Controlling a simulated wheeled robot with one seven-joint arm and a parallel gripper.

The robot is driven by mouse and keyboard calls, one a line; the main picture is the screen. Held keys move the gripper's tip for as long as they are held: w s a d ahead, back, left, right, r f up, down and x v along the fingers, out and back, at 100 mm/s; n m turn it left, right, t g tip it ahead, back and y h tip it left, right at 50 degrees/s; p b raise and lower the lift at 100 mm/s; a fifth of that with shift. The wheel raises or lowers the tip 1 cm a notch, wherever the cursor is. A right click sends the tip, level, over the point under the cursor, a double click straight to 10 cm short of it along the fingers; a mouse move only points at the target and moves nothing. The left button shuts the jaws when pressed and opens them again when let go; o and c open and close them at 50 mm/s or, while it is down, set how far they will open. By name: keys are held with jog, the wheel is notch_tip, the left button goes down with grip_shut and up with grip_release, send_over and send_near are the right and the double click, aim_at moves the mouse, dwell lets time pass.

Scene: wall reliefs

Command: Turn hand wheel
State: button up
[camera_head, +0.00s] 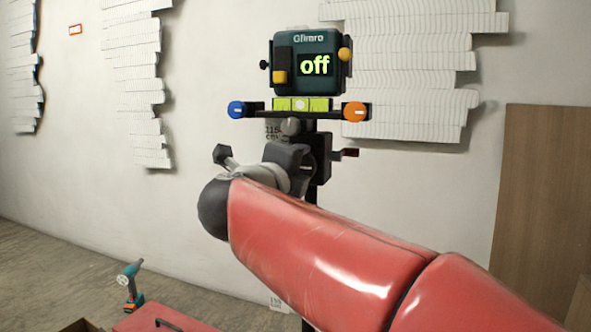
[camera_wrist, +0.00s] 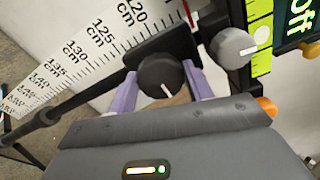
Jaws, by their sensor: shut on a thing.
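The dark round hand wheel (camera_wrist: 158,76) with a white pointer line sits on a black bracket in the wrist view. My gripper (camera_wrist: 160,84) has one pale purple finger on each side of this wheel and is shut on it. A second, grey knob (camera_wrist: 232,47) with a white line is to the right, apart from the fingers. The grey knob also shows in the head view (camera_head: 291,127). In the head view my arm and gripper hide the gripped wheel. Above stands a dark green box (camera_head: 306,62) whose screen reads "off".
A bar with a blue knob (camera_head: 236,109) and an orange knob (camera_head: 355,111) lies under the box. A ruled scale (camera_wrist: 85,60) runs beside the wheel. A drill (camera_head: 131,285) stands at lower left.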

jog(key=shift+f, duration=0.1)
jog(key=o, duration=1)
jog(key=shift+c, duration=0.2)
jog(key=shift+s, duration=0.1)
jog(key=v, duration=0.7)
jog(key=shift+s, duration=0.3)
jog(key=shift+a, duration=0.1)
